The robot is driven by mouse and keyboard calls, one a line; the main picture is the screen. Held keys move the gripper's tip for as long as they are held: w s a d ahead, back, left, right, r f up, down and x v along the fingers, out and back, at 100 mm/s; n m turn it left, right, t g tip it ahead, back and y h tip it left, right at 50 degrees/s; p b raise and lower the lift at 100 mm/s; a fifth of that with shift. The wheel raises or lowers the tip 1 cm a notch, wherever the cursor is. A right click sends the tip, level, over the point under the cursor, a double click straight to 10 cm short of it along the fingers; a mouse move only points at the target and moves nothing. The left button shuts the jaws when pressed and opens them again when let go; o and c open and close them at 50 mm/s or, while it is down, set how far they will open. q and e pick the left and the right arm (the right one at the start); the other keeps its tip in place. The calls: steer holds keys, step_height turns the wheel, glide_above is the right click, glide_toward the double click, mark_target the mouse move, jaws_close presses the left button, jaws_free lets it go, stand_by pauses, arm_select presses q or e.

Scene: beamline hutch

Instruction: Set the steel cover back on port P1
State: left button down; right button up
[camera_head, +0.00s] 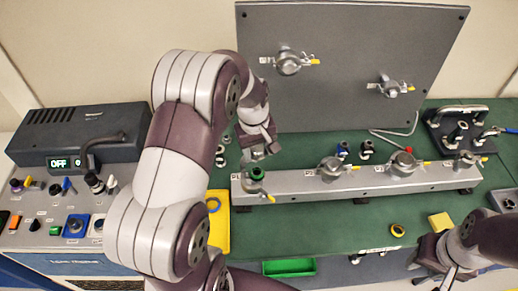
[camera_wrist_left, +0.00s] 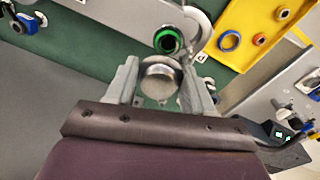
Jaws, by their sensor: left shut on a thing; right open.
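My left gripper (camera_head: 258,149) is shut on the round steel cover (camera_wrist_left: 160,78), which sits between its two fingers in the left wrist view. Port P1 (camera_head: 256,173) is at the left end of the grey rail, with its mouth uncovered and a green ring showing. The green ring of P1 also shows in the left wrist view (camera_wrist_left: 167,42), just beyond the cover. The gripper is close above and behind P1 in the head view; whether cover and port touch, I cannot tell. My right gripper (camera_head: 437,268) is open and empty at the lower right.
The grey rail (camera_head: 290,183) carries several more ports with steel covers and yellow-tipped clamps. An upright grey panel (camera_head: 350,60) stands behind. A yellow tray (camera_head: 218,232) and a green tray (camera_head: 289,267) lie in front. A control box (camera_head: 75,135) stands left.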

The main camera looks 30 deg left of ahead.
mark_target(257, 172)
arm_select(q)
steer(key=shift+s+f+b, duration=0.6)
steer(key=shift+s+b, duration=0.05)
steer(key=shift+s, duration=0.05)
steer(key=f+b, duration=0.2)
steer(key=w+f+b, duration=0.1)
steer(key=f, duration=0.1)
steer(key=shift+f+b, duration=0.35)
steer(key=shift+b, duration=0.05)
steer(key=shift+f, duration=0.2)
steer(key=shift+s, duration=0.3)
arm_select(e)
steer(key=f, duration=0.3)
steer(key=s+f, duration=0.1)
steer(key=f, duration=0.1)
steer(key=shift+f, duration=0.3)
steer(key=shift+w, duration=0.15)
